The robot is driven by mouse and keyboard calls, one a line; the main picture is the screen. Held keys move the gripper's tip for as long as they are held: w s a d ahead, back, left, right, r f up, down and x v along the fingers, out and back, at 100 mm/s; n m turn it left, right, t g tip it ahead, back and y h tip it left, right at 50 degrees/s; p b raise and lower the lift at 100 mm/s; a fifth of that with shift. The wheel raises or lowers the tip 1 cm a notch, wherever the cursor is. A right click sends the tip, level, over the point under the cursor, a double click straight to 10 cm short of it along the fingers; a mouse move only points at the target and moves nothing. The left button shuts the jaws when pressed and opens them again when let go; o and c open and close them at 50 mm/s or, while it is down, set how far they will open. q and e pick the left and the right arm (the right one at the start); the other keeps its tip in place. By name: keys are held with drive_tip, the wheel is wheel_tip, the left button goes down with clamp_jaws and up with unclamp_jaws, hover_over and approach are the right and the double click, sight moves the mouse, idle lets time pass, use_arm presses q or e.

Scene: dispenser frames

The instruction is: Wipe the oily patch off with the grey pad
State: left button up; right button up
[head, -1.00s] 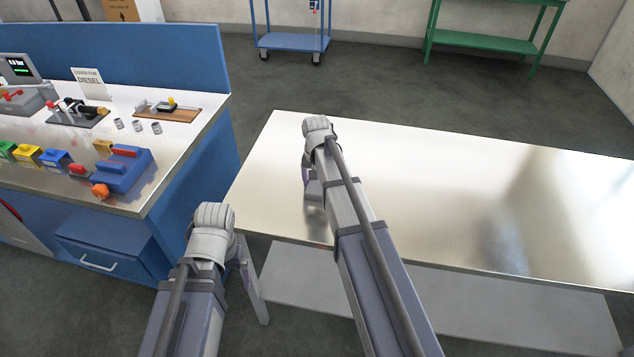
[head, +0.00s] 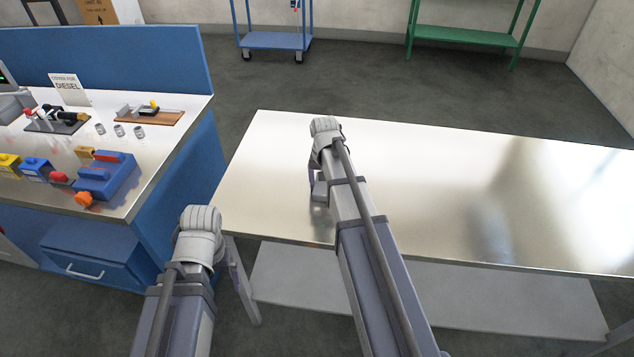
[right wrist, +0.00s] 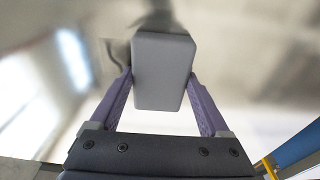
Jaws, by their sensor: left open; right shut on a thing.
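The grey pad (right wrist: 163,70) is a rounded block between the two purple fingers of my right gripper (right wrist: 161,88) in the right wrist view. A small part of the pad (head: 319,188) shows beside my right arm in the head view, low over the left part of the shiny metal table (head: 430,170). I cannot tell if it touches the top. My left gripper (head: 234,266) is mostly hidden behind its wrist, off the table's front left corner; it is open. I cannot clearly tell the oily patch from the reflections; a dark smear (right wrist: 119,50) shows beside the pad.
A blue workbench (head: 170,185) with a metal top, tools and a blue device (head: 105,175) stands at the left. A lower shelf (head: 400,300) is under the table. A blue cart (head: 275,40) and a green rack (head: 465,35) stand at the back. The table's right side is clear.

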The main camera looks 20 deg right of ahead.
drive_tip(key=shift+s+d, duration=0.15)
drive_tip(key=shift+d, duration=0.1)
drive_tip(key=shift+d, duration=0.1)
drive_tip(key=shift+s+d, duration=0.95)
drive_tip(key=shift+d, duration=0.3)
drive_tip(key=shift+d, duration=0.1)
drive_tip(key=shift+s+d, duration=0.45)
drive_tip(key=shift+d, duration=0.3)
drive_tip(key=shift+s+d, duration=0.4)
drive_tip(key=shift+d, duration=0.35)
drive_tip(key=shift+s+a+r, duration=0.1)
drive_tip(key=shift+s+a, duration=0.75)
drive_tip(key=shift+s, duration=0.3)
drive_tip(key=shift+w, duration=0.1)
